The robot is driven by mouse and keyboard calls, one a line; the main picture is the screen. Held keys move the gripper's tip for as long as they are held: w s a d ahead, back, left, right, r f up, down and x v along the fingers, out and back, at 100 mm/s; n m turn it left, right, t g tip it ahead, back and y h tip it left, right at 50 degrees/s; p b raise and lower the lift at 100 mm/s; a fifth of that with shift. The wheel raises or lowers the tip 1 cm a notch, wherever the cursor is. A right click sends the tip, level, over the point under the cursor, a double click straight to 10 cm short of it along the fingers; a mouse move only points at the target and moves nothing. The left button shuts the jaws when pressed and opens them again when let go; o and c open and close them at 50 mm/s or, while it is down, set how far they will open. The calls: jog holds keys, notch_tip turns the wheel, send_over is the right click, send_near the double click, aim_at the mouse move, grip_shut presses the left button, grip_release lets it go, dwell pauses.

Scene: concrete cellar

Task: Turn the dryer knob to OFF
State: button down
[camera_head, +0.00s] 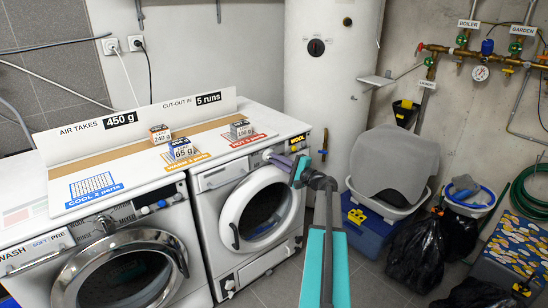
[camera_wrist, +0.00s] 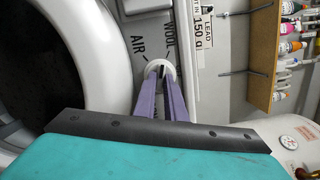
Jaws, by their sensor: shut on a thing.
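The dryer (camera_head: 212,180) is the right-hand white front-loader, with its round door shut. Its white knob (camera_wrist: 153,67) sits at the right end of the panel, and the labels AIR and WOOL show beside it in the wrist view. My gripper (camera_head: 276,158) reaches the knob from the right. In the wrist view the two purple fingers of my gripper (camera_wrist: 162,76) are closed on the knob, one on each side. A dark mark shows on the knob between the fingertips. I cannot read which setting it points to, and the OFF label is not readable.
A washer (camera_head: 95,235) stands left of the dryer. A boiler (camera_head: 330,75) stands behind; a laundry basket (camera_head: 378,204) and black bags (camera_head: 417,247) are at right.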

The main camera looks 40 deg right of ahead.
jog(key=shift+w+a+m+t+p, duration=0.15)
jog(key=shift+m+p, duration=0.45)
jog(key=shift+m, duration=0.55)
jog(key=shift+w+a+m+t+p, duration=0.15)
jog(key=shift+m+p, duration=0.45)
jog(key=shift+m, duration=0.55)
jog(key=shift+a+m+h+p, duration=0.1)
jog(key=shift+m+h+p, duration=0.2)
jog(key=shift+m+p, duration=1.05)
jog(key=shift+m, duration=1.15)
jog(key=shift+f, duration=0.1)
